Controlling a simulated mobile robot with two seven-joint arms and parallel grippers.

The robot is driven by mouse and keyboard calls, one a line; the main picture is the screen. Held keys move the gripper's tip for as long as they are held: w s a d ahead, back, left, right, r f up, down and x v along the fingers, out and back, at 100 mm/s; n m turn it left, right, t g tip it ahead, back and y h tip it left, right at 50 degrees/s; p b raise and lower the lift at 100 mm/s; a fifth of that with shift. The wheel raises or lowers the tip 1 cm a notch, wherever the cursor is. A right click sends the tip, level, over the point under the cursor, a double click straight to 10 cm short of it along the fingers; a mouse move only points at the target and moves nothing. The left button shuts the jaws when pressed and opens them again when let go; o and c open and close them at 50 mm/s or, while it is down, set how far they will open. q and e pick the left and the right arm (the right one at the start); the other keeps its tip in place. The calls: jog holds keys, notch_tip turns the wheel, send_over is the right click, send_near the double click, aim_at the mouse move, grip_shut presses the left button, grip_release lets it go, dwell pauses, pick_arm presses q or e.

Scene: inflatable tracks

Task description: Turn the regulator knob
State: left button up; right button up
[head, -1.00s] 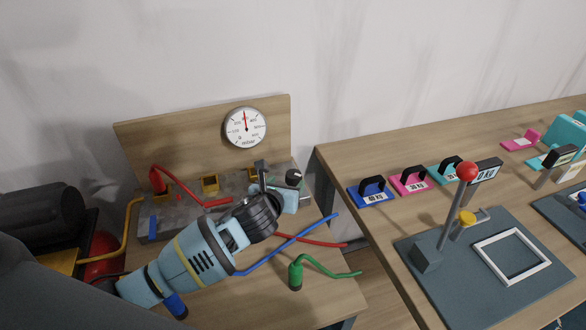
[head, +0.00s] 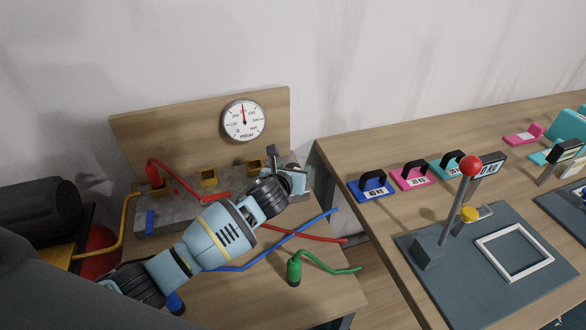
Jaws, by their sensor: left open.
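My left gripper (head: 287,168) is open at the right end of the grey manifold block (head: 185,210) on the left bench. One dark finger stands up at its far side; the light blue gripper body covers that end of the block. The regulator knob, a dark round knob at this end earlier, is hidden behind the gripper now, so I cannot tell whether the fingers touch it. The round white pressure gauge (head: 244,120), marked mbar, is on the wooden back panel, its needle pointing nearly straight up. My right gripper is not in view.
Red (head: 310,236), blue (head: 290,235) and green (head: 330,262) hoses lie on the bench in front of the block. Brass-coloured fittings (head: 208,177) stand on the block. A second table to the right holds a red-knobbed lever (head: 470,166) and several handled plates.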

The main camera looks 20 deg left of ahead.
pick_arm(q)
jog(key=c, duration=1)
jog(key=shift+o, duration=0.2)
jog(key=shift+r, duration=0.1)
